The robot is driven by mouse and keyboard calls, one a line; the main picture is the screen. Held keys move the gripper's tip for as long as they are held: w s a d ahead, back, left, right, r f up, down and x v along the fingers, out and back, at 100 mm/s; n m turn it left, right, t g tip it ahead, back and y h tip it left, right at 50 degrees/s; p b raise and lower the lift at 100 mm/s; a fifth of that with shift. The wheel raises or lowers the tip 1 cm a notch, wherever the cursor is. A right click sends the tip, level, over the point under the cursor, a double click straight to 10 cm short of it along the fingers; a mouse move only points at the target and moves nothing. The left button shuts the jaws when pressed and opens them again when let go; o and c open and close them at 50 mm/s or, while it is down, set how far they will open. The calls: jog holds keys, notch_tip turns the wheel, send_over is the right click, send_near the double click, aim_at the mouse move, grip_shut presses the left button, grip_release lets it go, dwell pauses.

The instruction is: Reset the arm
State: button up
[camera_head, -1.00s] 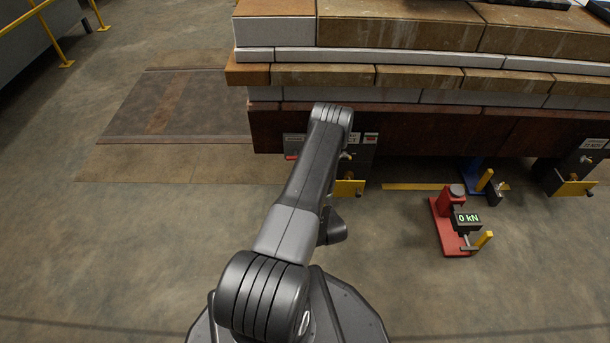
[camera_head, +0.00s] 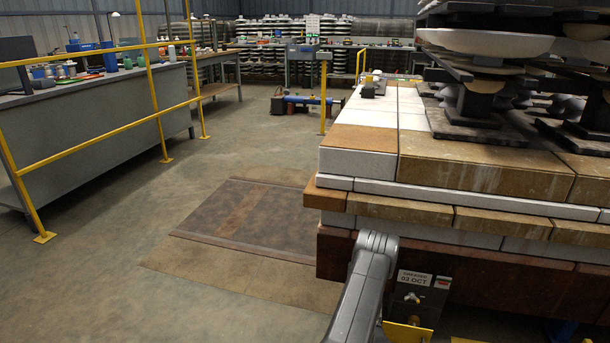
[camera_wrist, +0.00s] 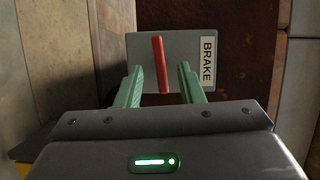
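My gripper (camera_wrist: 160,72) shows in the wrist view with its two green fingers apart and nothing held between them. A red brake lever (camera_wrist: 159,58) stands upright on a grey plate (camera_wrist: 142,48) with a white BRAKE label (camera_wrist: 208,62). The lever lies between the finger lines in the picture, with a gap on each side. How far the fingertips are from the plate is hard to tell. In the head view, my arm (camera_head: 365,285) reaches up from the bottom edge to the stack's side. The gripper itself is hidden there.
A large block-and-slab stack (camera_head: 480,165) carrying insulators fills the right. A tagged grey box (camera_head: 415,300) with a yellow tab sits beneath its edge. Yellow railing (camera_head: 155,85) and a workbench (camera_head: 100,120) stand left. A floor plate (camera_head: 245,215) lies on open floor between.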

jog(key=w, duration=0.2)
jog(key=w+b, duration=0.1)
jog(key=w, duration=0.1)
jog(key=shift+a, duration=0.25)
jog(key=shift+s, duration=0.1)
jog(key=s+d+p, duration=0.2)
jog(key=s+p, duration=0.3)
jog(key=s, duration=0.9)
jog(key=w+b, duration=0.1)
jog(key=w, duration=0.3)
jog(key=w+a+b, duration=0.1)
jog(key=w+b, duration=0.1)
jog(key=w, duration=0.3)
jog(key=w+a+b, duration=0.1)
jog(key=w+b, duration=0.1)
jog(key=w, duration=0.3)
jog(key=shift+f, duration=0.15)
jog(key=shift+n, duration=0.3)
jog(key=shift+r+n+g, duration=0.2)
jog(key=shift+n+g, duration=0.3)
jog(key=shift+n, duration=0.2)
jog(key=n+g+h, duration=0.1)
jog(key=n, duration=0.1)
jog(key=n+g, duration=0.1)
jog(key=n, duration=0.2)
jog(key=shift+h, duration=0.4)
